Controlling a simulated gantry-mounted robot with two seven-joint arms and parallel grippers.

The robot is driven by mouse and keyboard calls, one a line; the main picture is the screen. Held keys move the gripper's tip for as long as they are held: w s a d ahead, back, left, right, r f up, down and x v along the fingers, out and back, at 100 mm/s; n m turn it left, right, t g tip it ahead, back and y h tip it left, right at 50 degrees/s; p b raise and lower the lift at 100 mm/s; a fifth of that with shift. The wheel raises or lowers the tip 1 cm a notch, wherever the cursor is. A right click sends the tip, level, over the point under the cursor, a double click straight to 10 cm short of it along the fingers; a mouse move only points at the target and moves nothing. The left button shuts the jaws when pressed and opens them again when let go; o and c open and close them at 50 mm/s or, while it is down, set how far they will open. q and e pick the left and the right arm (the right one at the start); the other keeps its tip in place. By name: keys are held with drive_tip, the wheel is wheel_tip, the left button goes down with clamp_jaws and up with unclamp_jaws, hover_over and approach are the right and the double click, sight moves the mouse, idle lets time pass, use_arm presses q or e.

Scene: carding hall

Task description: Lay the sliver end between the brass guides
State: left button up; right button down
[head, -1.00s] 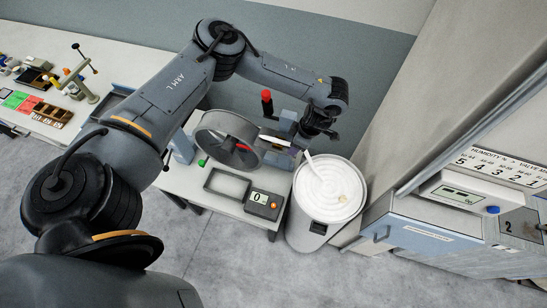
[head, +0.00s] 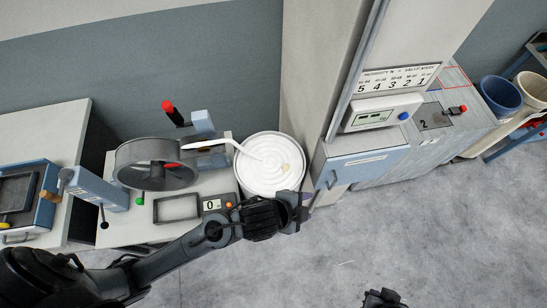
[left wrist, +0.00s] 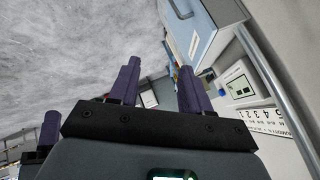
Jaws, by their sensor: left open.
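The coiled white sliver (head: 262,172) fills a round can (head: 244,188). A loose strand (head: 246,151) rises from the coil towards the upper left. Its tip seems to meet a slim white piece (head: 206,143) beside the grey drum (head: 150,178); I cannot tell whether they touch. I cannot make out the brass guides. My left gripper (head: 306,206) is open and empty at the can's lower right. Its spread purple fingers (left wrist: 158,82) show in the left wrist view, with no sliver between them. A dark part at the bottom edge may be my right gripper, mostly cut off.
A red-knobbed lever (head: 168,108) stands behind the drum. An empty dark frame (head: 177,220) and a small counter (head: 211,204) lie in front of it. A blue cabinet (head: 362,164) stands right of the can. Grey floor (head: 400,230) is clear at the lower right.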

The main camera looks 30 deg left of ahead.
use_arm(q)
drive_tip(key=s+a+f+n+g+y, duration=0.2)
drive_tip(key=s+a+n, duration=0.3)
drive_tip(key=a, duration=0.3)
drive_tip(key=s+a+f+n+g+y, duration=0.1)
drive_tip(key=s+a+f+n, duration=0.1)
drive_tip(key=s+a+n, duration=0.4)
drive_tip(key=a+n, duration=0.1)
drive_tip(key=a, duration=0.2)
drive_tip(key=shift+a+n+g+y, duration=0.3)
drive_tip(key=shift+g+y, duration=0.1)
wheel_tip(320, 180, up, 4)
drive_tip(key=p, duration=0.4)
